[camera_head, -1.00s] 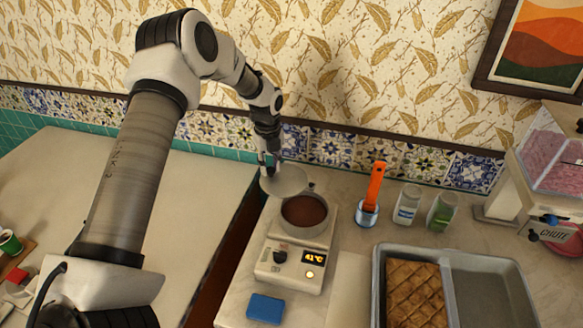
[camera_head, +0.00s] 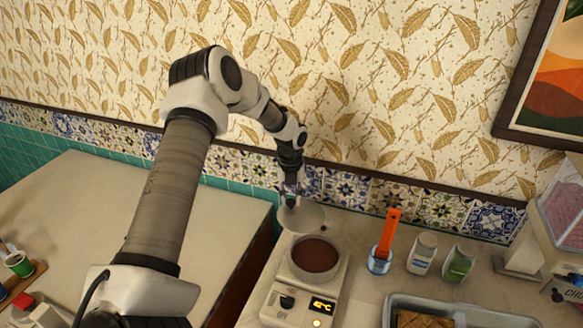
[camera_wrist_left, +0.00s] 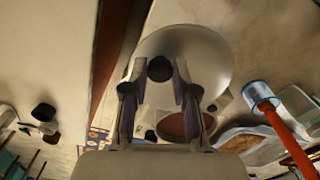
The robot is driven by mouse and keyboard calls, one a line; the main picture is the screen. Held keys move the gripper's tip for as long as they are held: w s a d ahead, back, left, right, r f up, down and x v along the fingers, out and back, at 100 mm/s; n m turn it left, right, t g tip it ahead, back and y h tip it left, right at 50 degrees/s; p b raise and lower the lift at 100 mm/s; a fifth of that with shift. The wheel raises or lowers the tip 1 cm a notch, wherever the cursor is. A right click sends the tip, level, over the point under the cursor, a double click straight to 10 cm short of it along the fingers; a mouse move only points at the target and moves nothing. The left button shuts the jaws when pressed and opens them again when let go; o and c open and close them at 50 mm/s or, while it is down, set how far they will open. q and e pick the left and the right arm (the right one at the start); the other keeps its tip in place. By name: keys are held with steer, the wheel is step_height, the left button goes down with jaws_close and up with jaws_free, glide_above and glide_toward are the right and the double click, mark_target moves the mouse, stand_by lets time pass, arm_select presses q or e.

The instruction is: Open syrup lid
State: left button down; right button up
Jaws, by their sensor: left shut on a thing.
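The syrup pot (camera_head: 315,255) stands uncovered on a white warmer (camera_head: 293,302), and brown syrup shows inside it. The pale round lid (camera_head: 306,218) is off the pot's opening, behind it and slightly left in the head view. My left gripper (camera_head: 290,201) is shut on the lid's dark knob (camera_wrist_left: 160,68). In the left wrist view the fingers stand on both sides of the knob, the lid (camera_wrist_left: 205,50) spreads out beyond them, and the syrup (camera_wrist_left: 184,125) shows between and below the fingers. My right gripper is not in view.
An orange-handled tool (camera_head: 389,232) stands in a blue-rimmed cup (camera_head: 379,262) right of the pot, with a white jar (camera_head: 422,253) and a green jar (camera_head: 459,263) beyond. A grey tray (camera_head: 470,306) is at front right. The left table (camera_head: 110,220) is mostly bare.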

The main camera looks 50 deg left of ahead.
mark_target(293, 201)
arm_select(q)
steer(key=shift+s+d+f, duration=0.1)
steer(key=shift+f, duration=0.1)
steer(key=c, duration=0.9)
jaws_free()
steer(key=shift+w, duration=0.3)
step_height(293, 201, up, 12)
steer(key=shift+d+f, duration=0.1)
